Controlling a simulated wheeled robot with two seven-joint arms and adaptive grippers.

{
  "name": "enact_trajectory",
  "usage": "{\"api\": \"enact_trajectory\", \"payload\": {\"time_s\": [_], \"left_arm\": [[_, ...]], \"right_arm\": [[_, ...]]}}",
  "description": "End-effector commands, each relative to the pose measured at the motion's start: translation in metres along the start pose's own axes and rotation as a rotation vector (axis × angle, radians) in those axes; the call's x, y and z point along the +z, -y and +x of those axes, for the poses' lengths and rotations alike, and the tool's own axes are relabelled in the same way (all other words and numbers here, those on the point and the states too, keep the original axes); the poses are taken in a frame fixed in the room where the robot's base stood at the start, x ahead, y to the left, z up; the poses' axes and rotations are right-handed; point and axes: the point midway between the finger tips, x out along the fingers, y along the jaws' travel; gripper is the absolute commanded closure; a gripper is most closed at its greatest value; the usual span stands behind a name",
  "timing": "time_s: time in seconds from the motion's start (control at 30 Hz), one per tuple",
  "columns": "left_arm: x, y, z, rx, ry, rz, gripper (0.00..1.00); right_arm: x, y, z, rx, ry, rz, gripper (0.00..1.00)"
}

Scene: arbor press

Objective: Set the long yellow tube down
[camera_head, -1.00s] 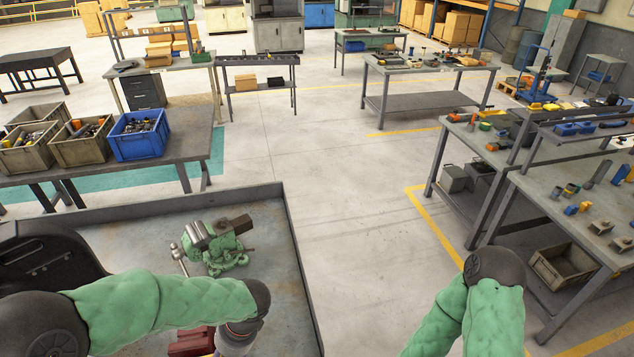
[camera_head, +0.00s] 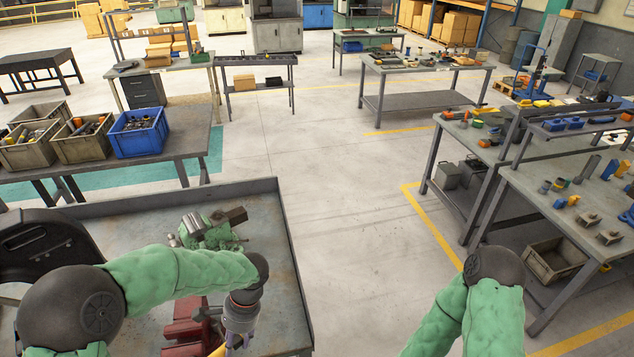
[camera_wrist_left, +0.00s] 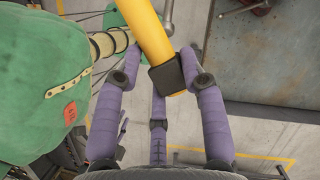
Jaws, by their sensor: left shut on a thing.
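The long yellow tube (camera_wrist_left: 152,35) runs from the top edge of the left wrist view down to my left gripper (camera_wrist_left: 170,78). My left gripper's purple fingers close around the tube near its dark-banded lower end. In the head view, my left gripper (camera_head: 232,342) points down at the bottom edge, over the grey rimmed bench top (camera_head: 270,270). Only a small yellow piece shows beside it there, and most of the tube is out of that view. My right arm shows at the lower right, but its gripper is out of frame.
A green vise (camera_head: 212,230) stands on the bench beyond my left arm. A red object (camera_head: 185,328) lies close to the left gripper. A blue bin (camera_head: 138,131) stands on a table at the left. A workbench (camera_head: 560,185) is at the right, with open floor between.

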Motion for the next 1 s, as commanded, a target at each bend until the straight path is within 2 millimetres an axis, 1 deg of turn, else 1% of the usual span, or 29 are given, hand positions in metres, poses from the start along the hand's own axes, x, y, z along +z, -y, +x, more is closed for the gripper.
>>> {"api": "enact_trajectory", "payload": {"time_s": [0.3, 0.5, 0.53, 0.6, 0.77, 1.0], "left_arm": [[-0.047, 0.029, 0.006, 0.203, 0.01, -0.503, 1.0], [-0.072, 0.044, 0.011, 0.317, 0.035, -0.764, 1.0], [-0.075, 0.045, 0.014, 0.325, 0.038, -0.782, 1.0], [-0.078, 0.043, 0.025, 0.32, 0.036, -0.771, 1.0], [-0.085, 0.043, 0.044, 0.318, 0.036, -0.768, 1.0], [-0.099, 0.042, 0.082, 0.317, 0.035, -0.766, 1.0]], "right_arm": [[0.0, 0.0, 0.0, 0.0, 0.0, 0.0, 0.6], [0.0, 0.0, 0.0, 0.0, 0.0, 0.0, 0.6], [0.0, -0.001, 0.003, 0.0, 0.0, 0.0, 0.6], [-0.001, -0.005, 0.015, 0.0, -0.001, 0.0, 0.6], [-0.001, -0.012, 0.035, 0.0, 0.001, 0.0, 0.6], [-0.003, -0.026, 0.073, 0.0, 0.0, 0.0, 0.6]]}}
